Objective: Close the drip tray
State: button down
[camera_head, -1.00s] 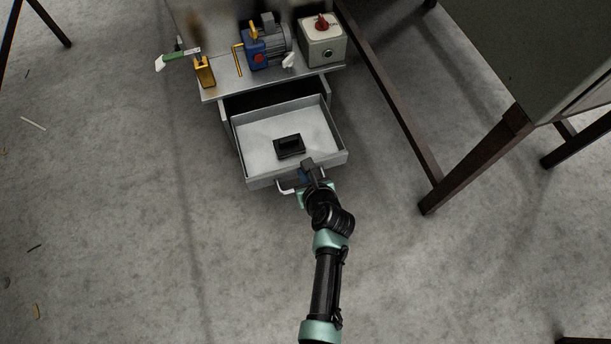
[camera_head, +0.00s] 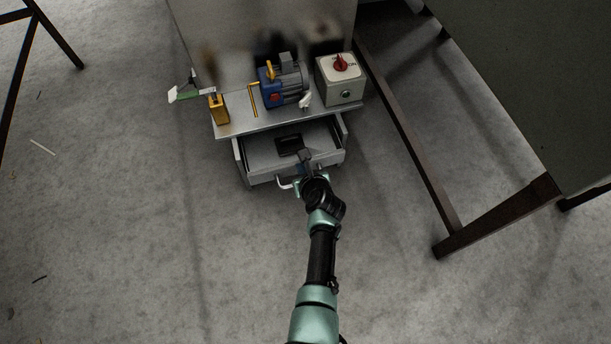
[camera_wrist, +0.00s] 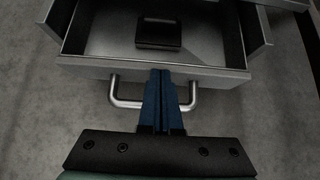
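The drip tray is a grey metal drawer (camera_head: 325,158), partly out of the cabinet. Its front panel (camera_wrist: 95,68) spans the upper part of the wrist view. A U-shaped metal handle (camera_wrist: 116,96) sticks out from that panel. My gripper (camera_wrist: 160,75) is shut, its two blue fingers side by side. The fingertips reach the front panel between the handle's two posts; whether they touch it I cannot tell. The fingers hide the middle of the handle. In the head view my gripper (camera_head: 306,165) is at the drawer front. A black block (camera_wrist: 158,34) lies inside the tray.
The cabinet top (camera_head: 240,122) above the tray bears a yellow block (camera_head: 219,109), a blue and grey motor (camera_head: 283,84) and a box with a red knob (camera_head: 341,79). A dark-legged table (camera_head: 500,215) stands to the right. The floor left of the cabinet is mostly clear.

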jog(key=shift+w+a+f, duration=0.1)
jog(key=shift+w+a, duration=0.15)
jog(key=shift+w, duration=0.4)
jog(key=shift+w+a, duration=0.2)
jog(key=shift+w, duration=0.4)
jog(key=shift+w+r+b, duration=0.2)
jog(key=shift+w+b, duration=0.05)
jog(key=shift+b, duration=0.05)
jog(key=shift+w+r, duration=0.1)
